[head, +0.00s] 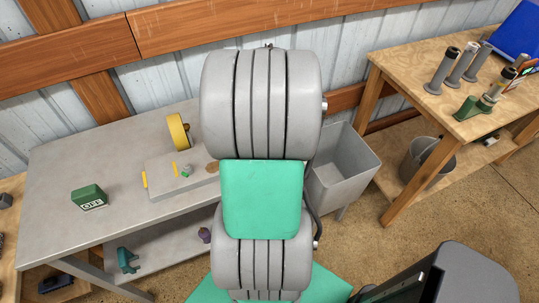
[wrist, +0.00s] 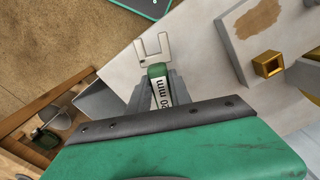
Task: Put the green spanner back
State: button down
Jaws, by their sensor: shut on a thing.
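The green spanner (wrist: 157,70) is in my gripper (wrist: 157,92) in the wrist view. It has a pale, open-ended fork head, a green band and a white part marked "20 mm". My gripper is shut on its shaft, with the fork head pointing away from the fingers. The far end of the spanner is hidden by my gripper body. The spanner's head is over or near the edge of a grey surface; its height cannot be told. In the head view my arm hides the gripper and the spanner.
A grey table (head: 70,165) holds a green "OFF" block (head: 89,198), a grey plate (head: 160,188) with small yellow parts, and a yellow ring (head: 178,131). A grey bin (head: 343,165) stands to the right, then a wooden bench (head: 420,60) with grey cylinders. The table's left part is mostly clear.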

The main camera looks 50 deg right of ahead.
jog(key=f+b, duration=0.3)
jog(key=f, duration=0.1)
jog(key=shift+w+d+f, duration=0.1)
jog(key=shift+w+d, duration=0.15)
jog(key=shift+d, duration=0.15)
jog(key=c, duration=1.2)
grip_release()
jog(key=shift+o, duration=0.2)
